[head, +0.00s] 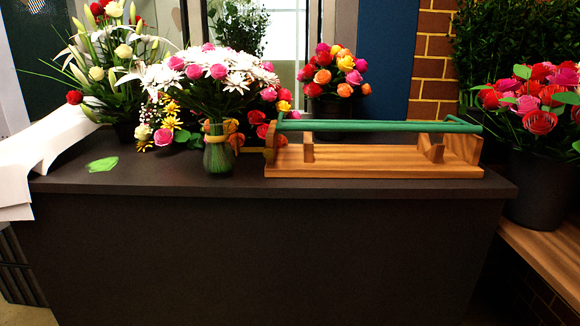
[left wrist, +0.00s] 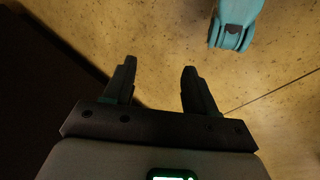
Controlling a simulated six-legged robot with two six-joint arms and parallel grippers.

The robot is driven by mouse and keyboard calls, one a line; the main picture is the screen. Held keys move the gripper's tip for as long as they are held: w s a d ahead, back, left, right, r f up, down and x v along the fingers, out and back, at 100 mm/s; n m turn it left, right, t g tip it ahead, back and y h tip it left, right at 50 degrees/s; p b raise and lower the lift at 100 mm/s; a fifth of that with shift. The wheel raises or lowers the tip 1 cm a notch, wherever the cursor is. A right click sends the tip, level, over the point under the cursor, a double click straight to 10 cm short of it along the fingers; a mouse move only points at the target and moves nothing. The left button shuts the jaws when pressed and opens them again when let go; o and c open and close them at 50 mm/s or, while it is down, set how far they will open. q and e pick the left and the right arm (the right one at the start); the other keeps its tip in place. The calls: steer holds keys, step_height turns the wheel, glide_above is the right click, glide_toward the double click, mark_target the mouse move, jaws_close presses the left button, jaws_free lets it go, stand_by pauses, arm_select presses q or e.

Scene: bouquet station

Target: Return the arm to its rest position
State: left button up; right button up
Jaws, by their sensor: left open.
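My left gripper (left wrist: 153,85) shows in the left wrist view with its two dark fingers apart and nothing between them. It hangs over a tan speckled floor (left wrist: 155,40). Neither arm nor gripper shows in the head view. My right gripper is in neither view.
A flower bucket (head: 535,190) stands at right.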

arm_select(q)
steer(key=s+d+m+g, duration=0.1)
steer(key=s+d+m, duration=0.1)
steer(key=s+m, duration=0.15)
step_height(320, 180, up, 30)
steer(key=p, duration=2.9)
steer(key=shift+s+f+h, duration=0.2)
steer(key=shift+s+h, duration=0.05)
steer(key=shift+h, duration=0.15)
steer(key=shift+f, duration=0.1)
steer(key=shift+c, duration=1.4)
